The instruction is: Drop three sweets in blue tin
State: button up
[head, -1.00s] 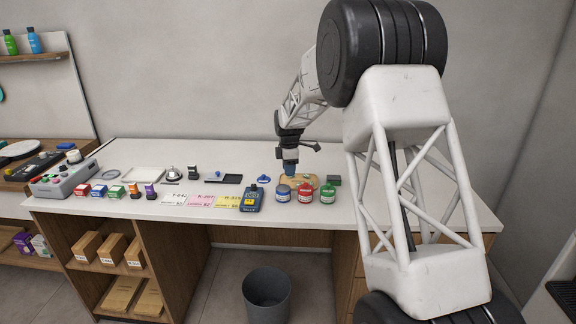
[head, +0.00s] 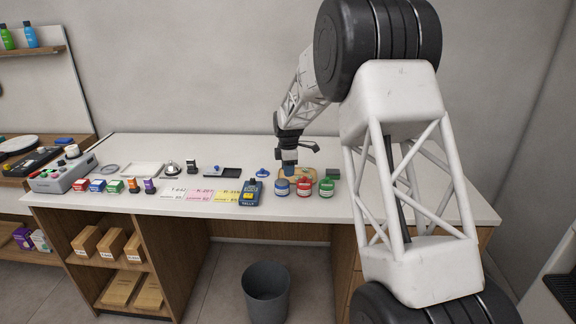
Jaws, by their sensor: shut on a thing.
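The blue tin (head: 281,187) stands at the front of the counter, left of a red tin (head: 304,188) and a green tin (head: 327,187). It shows no knob on top. A blue lid-like piece with a knob (head: 262,173) lies behind it to the left. My gripper (head: 288,171) points down just behind the blue tin, over the left part of a tan tray or board (head: 311,178). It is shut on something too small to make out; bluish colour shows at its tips. Loose sweets cannot be made out, and the tins partly hide the board.
A dark green block (head: 333,173) sits right of the board. A grey bin (head: 266,294) stands on the floor. The counter's back strip is clear.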

jog(key=shift+f, duration=1.7)
jog(key=o, duration=1)
jog(key=shift+r, duration=0.15)
jog(key=shift+r, duration=3.75)
